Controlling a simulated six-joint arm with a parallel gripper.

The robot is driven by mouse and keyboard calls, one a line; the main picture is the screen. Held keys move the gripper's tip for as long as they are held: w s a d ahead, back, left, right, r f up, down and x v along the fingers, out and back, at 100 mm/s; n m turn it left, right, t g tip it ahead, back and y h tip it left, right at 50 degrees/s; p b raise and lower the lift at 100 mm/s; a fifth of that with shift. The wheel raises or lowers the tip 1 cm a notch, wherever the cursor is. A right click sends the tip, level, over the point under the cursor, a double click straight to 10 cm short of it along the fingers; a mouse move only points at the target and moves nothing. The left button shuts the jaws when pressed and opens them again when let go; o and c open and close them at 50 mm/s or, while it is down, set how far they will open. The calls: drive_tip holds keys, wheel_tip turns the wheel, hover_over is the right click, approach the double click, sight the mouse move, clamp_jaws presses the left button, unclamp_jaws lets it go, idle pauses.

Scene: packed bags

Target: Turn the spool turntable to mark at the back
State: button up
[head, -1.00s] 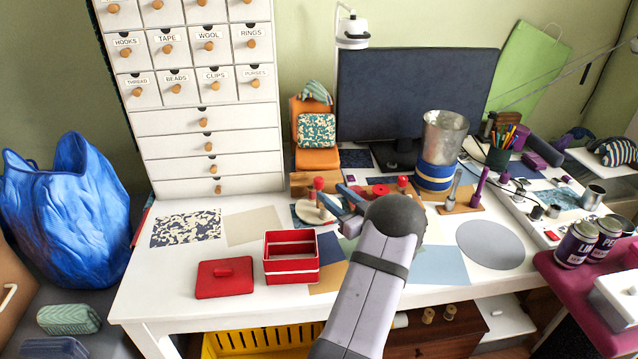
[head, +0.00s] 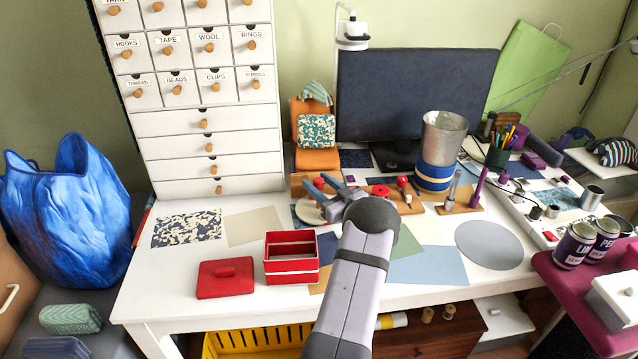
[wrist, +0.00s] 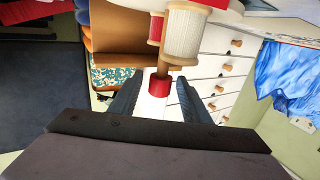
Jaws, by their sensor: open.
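The spool turntable (head: 308,213) is a pale round disc at the back middle of the desk, left of the monitor, partly hidden behind my gripper. My gripper (head: 322,187) is over the turntable with its fingers apart. In the wrist view a red-topped post (wrist: 158,87) stands between the two fingers of my gripper (wrist: 161,95); I cannot tell if either finger touches it. A white thread spool (wrist: 188,36) and a red spool (wrist: 155,29) stand just beyond. I cannot make out the mark at the back.
A red box (head: 292,270) and its red lid (head: 225,278) lie in front on the white desk. A metal can with a blue band (head: 436,172) and a red knob (head: 402,181) are to the right. The drawer cabinet (head: 170,125) stands behind left, the monitor (head: 410,95) behind.

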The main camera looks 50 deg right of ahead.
clamp_jaws()
drive_tip(key=shift+d+y, duration=0.1)
drive_tip(key=shift+y, duration=0.2)
drive_tip(key=n+t+y+b, duration=0.1)
drive_tip(key=n+y+b, duration=0.2)
drive_tip(key=y+b, duration=0.1)
drive_tip(key=shift+w+y, duration=0.1)
drive_tip(key=shift+y, duration=0.2)
drive_tip(key=shift+n+y+b, duration=0.7)
drive_tip(key=shift+y+b, duration=0.1)
drive_tip(key=shift+b, duration=0.4)
drive_tip(key=shift+r+y+b, duration=0.2)
drive_tip(key=shift+y+b, duration=0.1)
unclamp_jaws()
drive_tip(key=shift+f, duration=0.1)
